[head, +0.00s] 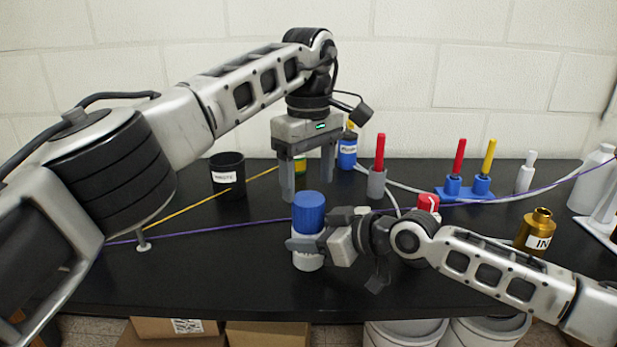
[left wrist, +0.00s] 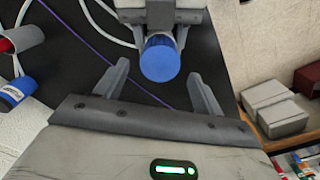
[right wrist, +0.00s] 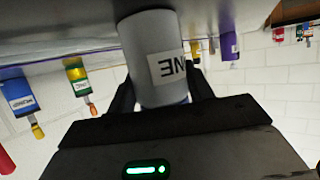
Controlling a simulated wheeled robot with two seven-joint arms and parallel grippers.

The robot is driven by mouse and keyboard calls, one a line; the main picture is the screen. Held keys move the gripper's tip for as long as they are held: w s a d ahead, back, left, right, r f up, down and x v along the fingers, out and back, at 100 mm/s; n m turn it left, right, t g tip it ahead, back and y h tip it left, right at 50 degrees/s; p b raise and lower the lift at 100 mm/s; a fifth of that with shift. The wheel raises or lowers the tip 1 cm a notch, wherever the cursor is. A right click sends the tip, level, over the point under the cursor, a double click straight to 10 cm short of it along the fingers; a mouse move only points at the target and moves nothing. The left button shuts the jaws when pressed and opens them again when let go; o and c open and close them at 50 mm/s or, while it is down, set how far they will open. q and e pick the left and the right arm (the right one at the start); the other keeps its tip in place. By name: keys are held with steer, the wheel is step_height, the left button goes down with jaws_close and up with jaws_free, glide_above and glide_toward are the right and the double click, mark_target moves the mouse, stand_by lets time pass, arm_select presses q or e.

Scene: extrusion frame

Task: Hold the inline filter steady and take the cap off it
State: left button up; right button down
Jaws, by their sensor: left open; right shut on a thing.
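The inline filter is a light grey cylinder (head: 307,262) with a blue cap (head: 309,212) on top, upright over the black table. My right gripper (head: 306,245) is shut around its body from the right. In the right wrist view the body (right wrist: 150,45) sits between the fingers, with part of a printed label showing. My left gripper (head: 307,189) points down, open, just above the cap. In the left wrist view the round cap top (left wrist: 161,62) lies between and beyond the open fingers, apart from both. Whether the filter's base touches the table is unclear.
A black cup (head: 228,178) stands behind left. A blue bottle (head: 347,152) and a grey holder with a red-handled tool (head: 377,180) stand behind right. Purple and yellow lines cross the table.

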mark_target(308, 198)
arm_select(q)
step_height(308, 198, down, 7)
steer(key=shift+r, duration=0.1)
stand_by(0.3)
steer(key=c, duration=1)
steer(key=n, duration=0.3)
steer(key=o, duration=1.1)
steer(key=shift+c, duration=0.2)
